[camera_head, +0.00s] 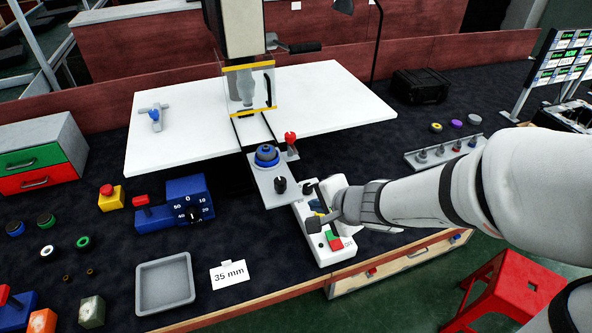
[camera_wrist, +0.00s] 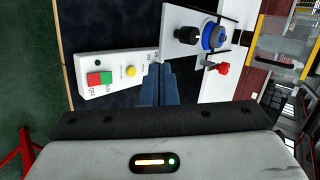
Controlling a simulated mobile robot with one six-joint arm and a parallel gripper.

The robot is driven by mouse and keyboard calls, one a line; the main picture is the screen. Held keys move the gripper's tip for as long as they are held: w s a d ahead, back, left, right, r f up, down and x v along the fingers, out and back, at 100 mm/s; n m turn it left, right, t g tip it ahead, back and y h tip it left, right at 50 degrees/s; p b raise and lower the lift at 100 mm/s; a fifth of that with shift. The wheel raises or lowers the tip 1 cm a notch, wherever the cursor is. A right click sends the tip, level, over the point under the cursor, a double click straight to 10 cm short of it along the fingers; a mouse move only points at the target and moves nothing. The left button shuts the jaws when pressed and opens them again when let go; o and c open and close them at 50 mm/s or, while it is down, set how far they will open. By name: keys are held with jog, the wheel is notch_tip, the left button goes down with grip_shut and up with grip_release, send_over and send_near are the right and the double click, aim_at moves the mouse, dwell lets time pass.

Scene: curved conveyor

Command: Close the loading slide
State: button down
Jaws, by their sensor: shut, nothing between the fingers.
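The loading slide is a grey plate (camera_head: 262,190) sticking out toward the front from under the machine's spindle. It also shows at the top of the wrist view (camera_wrist: 177,17). A blue round part with a grey top (camera_head: 267,156) sits on it, and a black knob (camera_head: 280,185) stands near its front end. My gripper (camera_head: 325,207) is over the control box, just in front of and to the right of the slide. In the wrist view my fingers (camera_wrist: 157,68) are together and empty, left of and below the black knob (camera_wrist: 187,37), apart from it in the picture.
A white control box (camera_head: 327,257) with red and green buttons lies below my gripper. A red knob (camera_head: 290,137) stands beside the slide. White table wings (camera_head: 330,100) flank the machine. A grey tray (camera_head: 165,283) and a 35 mm card (camera_head: 229,275) lie at the front left.

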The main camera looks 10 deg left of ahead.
jog(key=x, duration=0.4)
jog(key=r+b+x, duration=0.1)
jog(key=x, duration=0.3)
jog(key=w+a+x, duration=0.1)
jog(key=x, duration=0.3)
jog(key=shift+w+r+b, duration=0.15)
jog(key=shift+r+b, duration=0.1)
jog(key=shift+b, duration=0.05)
jog(key=shift+w+a, duration=0.25)
